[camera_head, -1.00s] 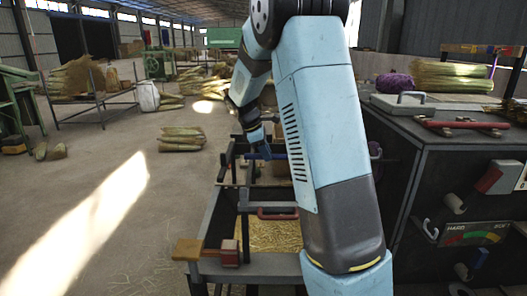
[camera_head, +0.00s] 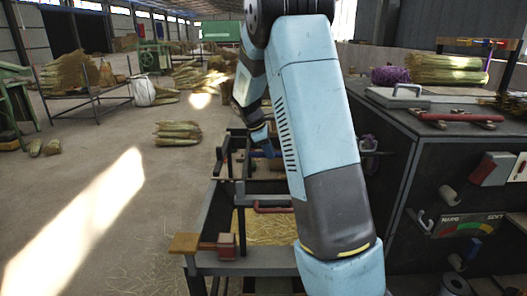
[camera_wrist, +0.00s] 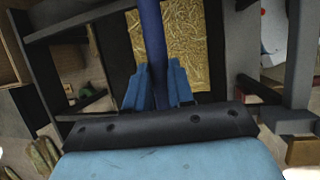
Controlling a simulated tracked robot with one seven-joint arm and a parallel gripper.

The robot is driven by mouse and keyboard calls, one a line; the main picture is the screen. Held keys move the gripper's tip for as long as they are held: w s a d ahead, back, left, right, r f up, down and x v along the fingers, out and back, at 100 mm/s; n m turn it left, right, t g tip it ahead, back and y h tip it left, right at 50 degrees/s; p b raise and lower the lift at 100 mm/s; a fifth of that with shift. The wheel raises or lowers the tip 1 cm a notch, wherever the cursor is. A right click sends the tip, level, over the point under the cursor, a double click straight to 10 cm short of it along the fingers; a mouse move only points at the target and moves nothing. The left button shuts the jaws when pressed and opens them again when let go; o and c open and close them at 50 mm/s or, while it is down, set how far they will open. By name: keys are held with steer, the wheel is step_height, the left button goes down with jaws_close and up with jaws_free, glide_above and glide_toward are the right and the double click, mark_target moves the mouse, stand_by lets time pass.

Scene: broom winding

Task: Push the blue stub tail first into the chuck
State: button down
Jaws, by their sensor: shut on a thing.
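My gripper (camera_head: 265,143) hangs over the dark frame in the head view, partly behind my own arm. In the wrist view its two blue fingers (camera_wrist: 158,88) are closed on the blue stub (camera_wrist: 151,32). The stub is a plain blue rod that runs from between the fingers to the top edge of the picture, over a bed of straw. Its far end is out of view, and I cannot tell tail from head. I cannot make out the chuck in either view; my arm covers part of the frame.
The dark frame (camera_head: 210,222) holds straw (camera_head: 262,228), a red handle (camera_head: 272,209) and a red block (camera_head: 227,246). A dark cabinet (camera_head: 395,150) with levers and a gauge stands close on the right. Open floor (camera_head: 100,190) lies to the left.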

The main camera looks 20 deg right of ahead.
steer(key=shift+s+d, duration=0.6)
steer(key=shift+d, duration=0.8)
steer(key=shift+s+d, duration=0.55)
steer(key=shift+d, duration=0.8)
steer(key=shift+s+d, duration=0.6)
steer(key=shift+d, duration=0.8)
steer(key=shift+s+d, duration=0.15)
steer(key=shift+d, duration=0.15)
steer(key=c, duration=0.9)
jaws_free()
steer(key=v, duration=1.3)
steer(key=s+a+r+m+t+y, duration=0.1)
steer(key=s+a+r+m+t, duration=0.15)
steer(key=s+a, duration=0.4)
steer(key=s+a+r+m+t+y, duration=0.1)
steer(key=s+a+r+m+y, duration=0.2)
steer(key=s, duration=0.7)
steer(key=s+a+f+m+t, duration=0.1)
steer(key=s+a+m, duration=0.2)
steer(key=s, duration=0.5)
steer(key=s+a+f+m+t, duration=0.1)
steer(key=s+a+m, duration=0.3)
steer(key=s, duration=0.4)
steer(key=shift+a+y, duration=0.15)
steer(key=shift+y, duration=0.25)
